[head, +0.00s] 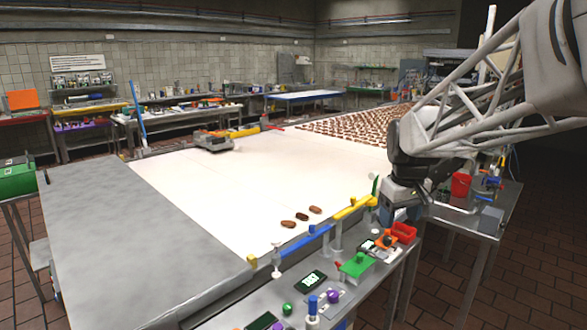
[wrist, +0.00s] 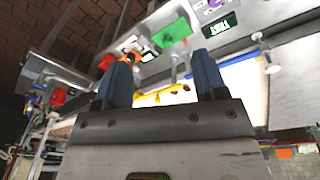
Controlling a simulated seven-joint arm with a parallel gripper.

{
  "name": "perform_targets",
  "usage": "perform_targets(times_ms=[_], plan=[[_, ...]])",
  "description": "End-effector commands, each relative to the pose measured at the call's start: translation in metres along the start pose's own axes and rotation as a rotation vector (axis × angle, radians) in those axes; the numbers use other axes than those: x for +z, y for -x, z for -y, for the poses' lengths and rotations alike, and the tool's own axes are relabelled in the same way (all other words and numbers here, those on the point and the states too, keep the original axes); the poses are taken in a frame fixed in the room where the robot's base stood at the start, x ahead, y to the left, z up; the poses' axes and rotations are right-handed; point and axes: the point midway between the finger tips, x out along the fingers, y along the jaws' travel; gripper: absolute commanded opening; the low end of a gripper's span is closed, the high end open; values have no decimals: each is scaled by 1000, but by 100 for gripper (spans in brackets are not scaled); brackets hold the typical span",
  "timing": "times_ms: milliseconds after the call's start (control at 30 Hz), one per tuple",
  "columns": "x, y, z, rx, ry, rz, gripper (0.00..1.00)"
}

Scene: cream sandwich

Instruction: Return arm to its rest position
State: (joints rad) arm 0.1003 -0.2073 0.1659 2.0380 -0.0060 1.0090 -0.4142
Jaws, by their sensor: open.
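My gripper (head: 389,216) hangs at the right edge of the white belt, beside the yellow rail (head: 352,208). In the wrist view its two blue fingers (wrist: 163,78) stand wide apart with nothing held between them; the yellow rail (wrist: 165,94) shows beyond the gap. My arm reaches in from the upper right of the head view. Three brown biscuits (head: 302,216) lie in a short row on the white belt (head: 235,190), left of the gripper and apart from it. The fingertips are small and partly hard to make out in the head view.
Many brown biscuits (head: 350,125) cover the belt's far end. The belt's middle is clear.

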Motion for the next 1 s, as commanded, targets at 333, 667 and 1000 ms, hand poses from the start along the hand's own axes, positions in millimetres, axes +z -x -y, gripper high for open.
perform_targets(times_ms=[333, 667, 1000], plan=[[84, 8, 53, 8, -109, -32, 65], [164, 0, 98, 10, -213, -63, 65], [234, -19, 133, 8, -309, -91, 65]])
